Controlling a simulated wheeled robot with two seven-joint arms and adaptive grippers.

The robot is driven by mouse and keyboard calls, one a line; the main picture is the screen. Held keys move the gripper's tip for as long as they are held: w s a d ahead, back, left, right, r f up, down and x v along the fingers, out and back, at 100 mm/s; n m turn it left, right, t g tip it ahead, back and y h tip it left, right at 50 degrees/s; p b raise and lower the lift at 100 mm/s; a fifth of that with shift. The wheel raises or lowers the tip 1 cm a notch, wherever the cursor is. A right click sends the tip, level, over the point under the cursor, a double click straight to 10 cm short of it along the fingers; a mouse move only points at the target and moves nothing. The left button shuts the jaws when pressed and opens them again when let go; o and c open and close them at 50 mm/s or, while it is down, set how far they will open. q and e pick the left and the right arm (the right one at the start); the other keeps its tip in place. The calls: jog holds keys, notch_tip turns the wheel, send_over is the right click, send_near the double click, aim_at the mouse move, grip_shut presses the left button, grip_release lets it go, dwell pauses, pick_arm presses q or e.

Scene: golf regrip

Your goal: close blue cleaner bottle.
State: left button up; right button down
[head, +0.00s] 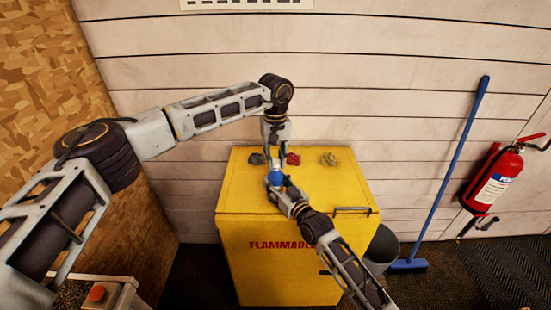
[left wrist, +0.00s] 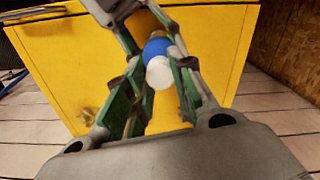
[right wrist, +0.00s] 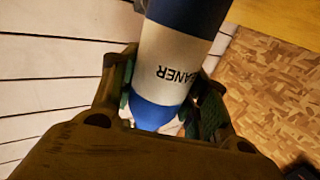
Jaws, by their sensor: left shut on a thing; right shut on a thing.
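The cleaner bottle shows as a small blue part (head: 275,178) between my two grippers in the head view, over the cabinet. In the right wrist view the bottle (right wrist: 172,58) is white with blue ends and CLEANER lettering. My right gripper (right wrist: 165,108) is shut on its body. In the left wrist view its blue part (left wrist: 156,47) has a rounded white cap (left wrist: 159,73) at the near end. My left gripper (left wrist: 158,84) has its green-padded fingers on either side of this cap. I cannot tell how tight the cap sits.
A yellow FLAMMABLE cabinet (head: 290,280) stands below. Dark (head: 257,158), red (head: 292,159) and yellowish (head: 329,158) crumpled cloths lie along its back top edge. A grey bucket (head: 382,246), blue broom (head: 450,165) and fire extinguisher (head: 493,178) are to the right.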

pick_arm(q)
jog(key=m, duration=0.4)
jog(key=shift+m, duration=2.5)
jog(key=o, duration=0.7)
jog(key=shift+r, duration=2.25)
jog(key=shift+c, duration=0.4)
